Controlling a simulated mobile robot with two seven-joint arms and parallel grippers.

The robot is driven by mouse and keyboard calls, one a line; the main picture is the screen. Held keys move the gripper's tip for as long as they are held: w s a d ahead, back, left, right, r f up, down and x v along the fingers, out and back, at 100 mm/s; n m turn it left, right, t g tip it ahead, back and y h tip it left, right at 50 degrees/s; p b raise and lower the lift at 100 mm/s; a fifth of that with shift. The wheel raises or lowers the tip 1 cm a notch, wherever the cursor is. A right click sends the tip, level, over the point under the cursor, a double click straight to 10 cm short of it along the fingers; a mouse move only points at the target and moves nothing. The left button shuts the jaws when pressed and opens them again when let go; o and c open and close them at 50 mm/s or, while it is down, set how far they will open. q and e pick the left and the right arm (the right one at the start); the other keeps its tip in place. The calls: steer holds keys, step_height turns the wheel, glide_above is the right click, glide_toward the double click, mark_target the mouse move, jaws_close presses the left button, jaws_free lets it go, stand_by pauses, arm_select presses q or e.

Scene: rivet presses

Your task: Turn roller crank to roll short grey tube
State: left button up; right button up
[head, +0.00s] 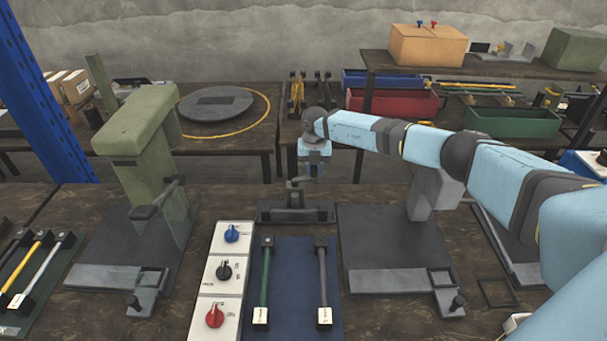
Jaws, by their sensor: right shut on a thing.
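The roller (294,211), a small dark bench device with a greenish upright, stands at the back of the near table, behind the blue mat. My right gripper (314,172) points down just above and behind it, and its jaws are shut on what appears to be the roller's crank handle. The fingers and the distance hide most of the grip. A dark grey tube (322,279) lies on the right of the blue mat, its near end at a white label block. I cannot make out a tube in the roller. My left gripper is out of view.
A green tube (265,281) lies on the blue mat (293,303). A white panel with blue, black and red knobs (224,271) is left of it. A green press (150,160) stands left; a grey press (432,195) stands right, partly behind my right arm.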

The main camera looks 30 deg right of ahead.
steer(key=shift+s+a+r+p, duration=0.1)
steer(key=shift+s+a+p, duration=0.15)
steer(key=shift+s+p, duration=0.35)
steer(key=shift+s+a+r+p, duration=0.1)
steer(key=shift+s+a+p, duration=0.15)
steer(key=shift+s+p, duration=0.35)
steer(key=shift+s+a+f, duration=0.15)
steer(key=shift+a+f, duration=0.05)
steer(key=shift+s+a+p, duration=0.25)
steer(key=shift+s+p, duration=0.05)
steer(key=shift+p, duration=0.2)
steer(key=o, duration=1.6)
step_height(320, 180, up, 7)
steer(key=p, duration=0.4)
steer(key=shift+p, duration=0.4)
